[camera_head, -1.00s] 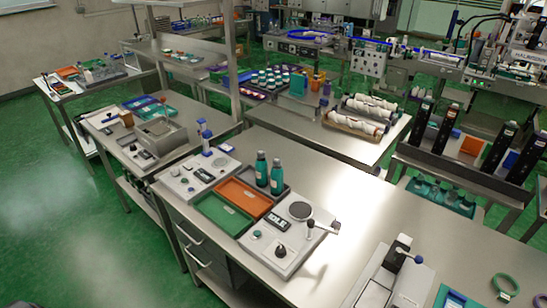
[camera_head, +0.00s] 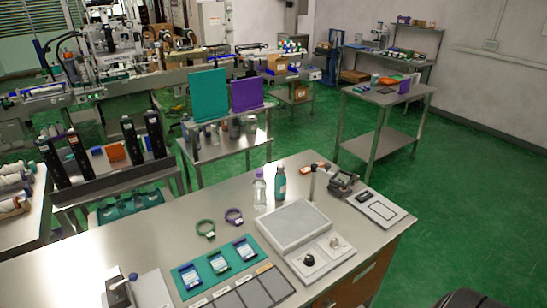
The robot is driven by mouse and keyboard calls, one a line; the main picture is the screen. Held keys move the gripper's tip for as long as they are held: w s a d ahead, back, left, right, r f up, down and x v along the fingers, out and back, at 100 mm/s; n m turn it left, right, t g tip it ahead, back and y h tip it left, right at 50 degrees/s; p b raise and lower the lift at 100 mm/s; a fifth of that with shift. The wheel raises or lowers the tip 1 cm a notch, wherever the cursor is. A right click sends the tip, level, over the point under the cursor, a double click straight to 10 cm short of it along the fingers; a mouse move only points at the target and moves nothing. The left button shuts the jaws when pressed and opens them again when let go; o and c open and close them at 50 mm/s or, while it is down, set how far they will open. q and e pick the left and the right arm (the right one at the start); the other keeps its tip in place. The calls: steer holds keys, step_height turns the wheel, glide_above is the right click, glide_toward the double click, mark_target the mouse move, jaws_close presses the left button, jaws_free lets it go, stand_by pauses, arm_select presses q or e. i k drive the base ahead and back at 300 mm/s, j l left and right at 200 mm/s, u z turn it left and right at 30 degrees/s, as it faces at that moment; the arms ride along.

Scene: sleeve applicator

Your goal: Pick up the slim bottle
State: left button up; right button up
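Two bottles stand upright side by side on the near steel table, behind the grey square plate of a bench device. One is a clear bottle (camera_head: 259,190) with a purple cap. The other is a slim teal bottle (camera_head: 280,184) with a dark cap and a pale label band, just to its right. I cannot tell for sure which of them is the slim bottle. Neither of my grippers shows in the view, and nothing holds either bottle.
The grey-plated device (camera_head: 296,226) stands in front of the bottles. A green ring (camera_head: 206,228) and a purple ring (camera_head: 234,216) lie to the left. A handheld device (camera_head: 343,181) lies to the right. Behind, a lower bench (camera_head: 234,146) carries teal and purple panels.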

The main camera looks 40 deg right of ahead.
mark_target(279, 179)
steer(key=l+z, duration=0.1)
steer(key=z, duration=0.25)
steer(key=l+z, duration=0.15)
steer(key=z, duration=0.25)
steer(key=l+z, duration=0.1)
steer(key=z, duration=0.25)
